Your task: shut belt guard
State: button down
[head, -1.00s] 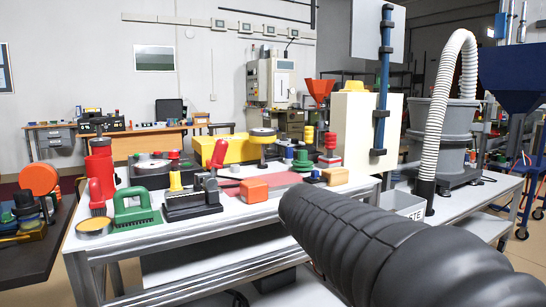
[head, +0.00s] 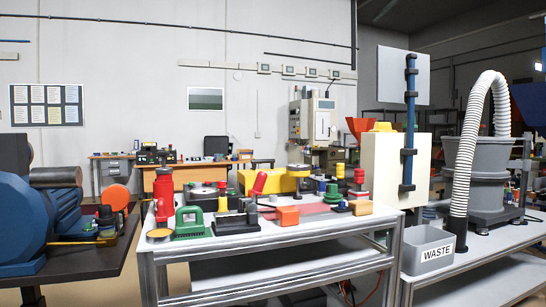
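I cannot make out with certainty which part is the belt guard. A large blue machine (head: 22,225) with a dark cylinder (head: 55,177) on top stands at the left edge on a dark table (head: 85,262). It is cut off by the frame, and no open or shut cover can be told on it. On the white workbench (head: 290,233) in the middle, a yellow housing (head: 262,181) stands behind smaller devices, partly hidden. My gripper is not in view.
The workbench holds a red bottle (head: 164,195), a green-handled tool (head: 190,222), a red-handled clamp (head: 258,185) and an orange block (head: 288,216). A grey WASTE bin (head: 428,250) and a grey drum with a white hose (head: 468,150) stand right. Floor shows between the tables.

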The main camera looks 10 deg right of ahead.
aim_at(241, 173)
jog(key=z, duration=1.35)
jog(key=i, duration=1.1)
jog(key=u, duration=1.6)
